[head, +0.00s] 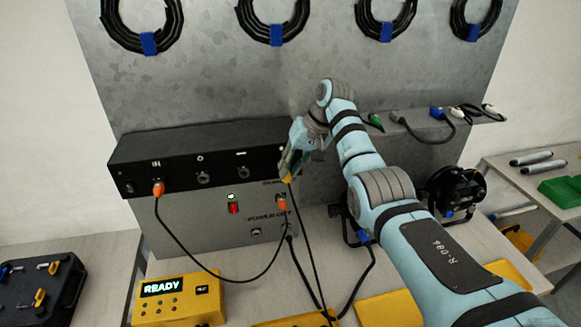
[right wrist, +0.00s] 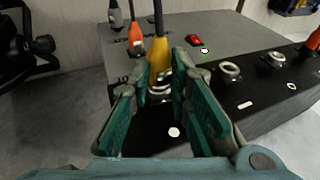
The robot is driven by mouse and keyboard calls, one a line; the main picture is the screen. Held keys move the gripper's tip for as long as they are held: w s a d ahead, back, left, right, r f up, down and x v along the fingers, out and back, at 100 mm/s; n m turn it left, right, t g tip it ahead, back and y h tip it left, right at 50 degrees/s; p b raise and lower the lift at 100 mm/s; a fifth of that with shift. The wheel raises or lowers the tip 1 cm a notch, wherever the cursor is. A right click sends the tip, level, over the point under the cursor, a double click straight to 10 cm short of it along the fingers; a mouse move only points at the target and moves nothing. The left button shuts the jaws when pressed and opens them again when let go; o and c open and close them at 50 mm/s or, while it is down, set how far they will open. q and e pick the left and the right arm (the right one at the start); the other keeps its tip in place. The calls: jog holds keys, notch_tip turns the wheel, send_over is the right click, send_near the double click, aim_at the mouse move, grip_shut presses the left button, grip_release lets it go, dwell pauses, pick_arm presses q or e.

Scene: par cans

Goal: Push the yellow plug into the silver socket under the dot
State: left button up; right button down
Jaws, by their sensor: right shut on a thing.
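The yellow plug (right wrist: 158,54) is between the fingers of my right gripper (right wrist: 160,92), which is shut on it; its cable runs away at the top of the right wrist view. Silver rings (right wrist: 159,88) show at the plug's front end, by the white dot (right wrist: 174,132) on the black panel. I cannot tell how deep the plug sits in that socket. Two empty silver sockets, one by a dash (right wrist: 229,71) and one by a ring mark (right wrist: 275,59), lie to the right. In the head view my right gripper (head: 290,166) covers the dot end of the black box (head: 200,147). My left gripper is not in view.
Orange plugs sit in the black box (head: 158,188) and the grey box below (head: 281,203). A yellow box reading READY (head: 180,299) stands on the bench. Cables hang in front of the boxes. A shelf with connectors (head: 437,113) and a cable reel (head: 458,190) are at the right.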

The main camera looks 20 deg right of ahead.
jog(key=shift+w+d, duration=0.15)
jog(key=shift+w, duration=0.55)
dwell(0.6)
jog(key=c, duration=1.4)
grip_release()
jog(key=shift+r, duration=0.1)
